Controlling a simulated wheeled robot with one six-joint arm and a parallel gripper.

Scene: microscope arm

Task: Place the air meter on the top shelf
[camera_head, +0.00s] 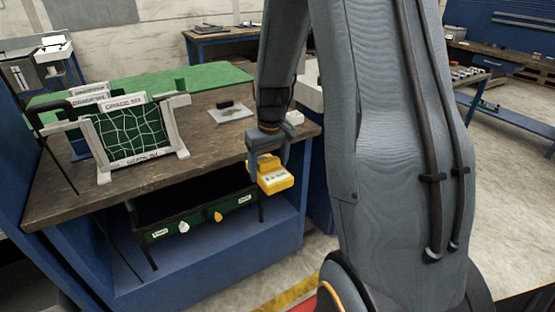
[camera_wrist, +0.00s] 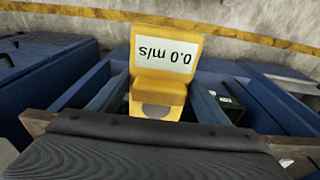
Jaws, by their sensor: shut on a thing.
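The air meter (camera_head: 274,178) is yellow with a white display. In the wrist view the air meter (camera_wrist: 165,62) shows "0.0 m/s" upside down. My gripper (camera_wrist: 157,98) is shut on it, with one blue-grey finger on each side. In the head view my gripper (camera_head: 262,160) holds it in front of the right front edge of the wooden bench top (camera_head: 215,150), apart from the surfaces below. Which surface counts as the top shelf is not marked; the wooden top is the bench's upper level, and a blue lower shelf (camera_head: 235,262) lies beneath it.
A white-framed stand with green netting (camera_head: 125,140) and labelled boards stands on the bench's left. A small grey plate with a black block (camera_head: 229,112) lies near the middle. The wood between stand and plate is clear.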

